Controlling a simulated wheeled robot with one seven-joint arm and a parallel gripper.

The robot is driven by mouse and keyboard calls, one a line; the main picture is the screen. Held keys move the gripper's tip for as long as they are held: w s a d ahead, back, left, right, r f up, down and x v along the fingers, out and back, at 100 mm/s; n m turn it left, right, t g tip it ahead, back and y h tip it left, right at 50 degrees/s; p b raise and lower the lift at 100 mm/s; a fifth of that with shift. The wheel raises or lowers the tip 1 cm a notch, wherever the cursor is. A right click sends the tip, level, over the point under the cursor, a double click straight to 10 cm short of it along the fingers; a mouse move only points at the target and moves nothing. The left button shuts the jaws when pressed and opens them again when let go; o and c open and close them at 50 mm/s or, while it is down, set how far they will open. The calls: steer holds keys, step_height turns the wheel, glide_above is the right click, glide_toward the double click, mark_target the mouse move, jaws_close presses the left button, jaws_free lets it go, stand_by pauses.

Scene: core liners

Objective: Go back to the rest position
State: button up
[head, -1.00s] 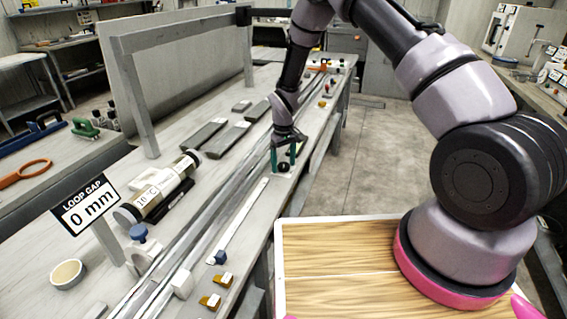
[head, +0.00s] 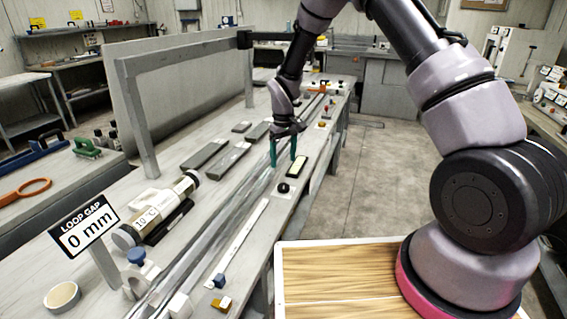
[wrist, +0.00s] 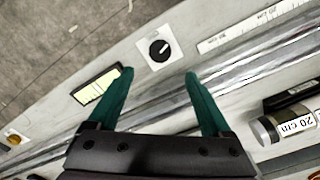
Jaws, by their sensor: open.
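My gripper (head: 284,150) has two green fingers, spread apart with nothing between them. It is above the right part of the long bench, over the metal rails (head: 215,208). In the wrist view the open fingers (wrist: 158,85) point towards a black knob on a white plate (wrist: 159,48), which lies beyond the fingertips. The knob (head: 283,187) also shows in the head view, just below the gripper and apart from it.
A dark-framed display (head: 297,166) lies beside the knob. A labelled cylinder (head: 155,212), a "LOOP GAP 0 mm" sign (head: 84,226) and a tape roll (head: 62,296) stand on the bench. A grey frame (head: 137,110) rises behind. The floor (head: 375,170) to the right is clear.

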steer(key=s+d+r+m+t, duration=0.15)
steer(key=d+r, duration=0.25)
steer(key=r, duration=0.5)
steer(key=s+d+r+m+t+y, duration=0.1)
steer(key=s+d+r+m, duration=0.3)
steer(key=r, duration=0.6)
steer(key=s+d+r+t, duration=0.1)
steer(key=s+d+r, duration=0.1)
steer(key=d+r, duration=0.5)
steer(key=s+d+r+m+t, duration=0.2)
steer(key=s+r, duration=0.4)
steer(key=s, duration=0.4)
steer(key=s+d+r+m+t+y, duration=0.1)
steer(key=s+d+r+m, duration=0.2)
steer(key=s+r, duration=0.3)
steer(key=s+d, duration=0.1)
steer(key=s, duration=0.3)
steer(key=shift+s+t, duration=0.2)
steer(key=shift+t, duration=0.15)
steer(key=shift+d+r, duration=0.1)
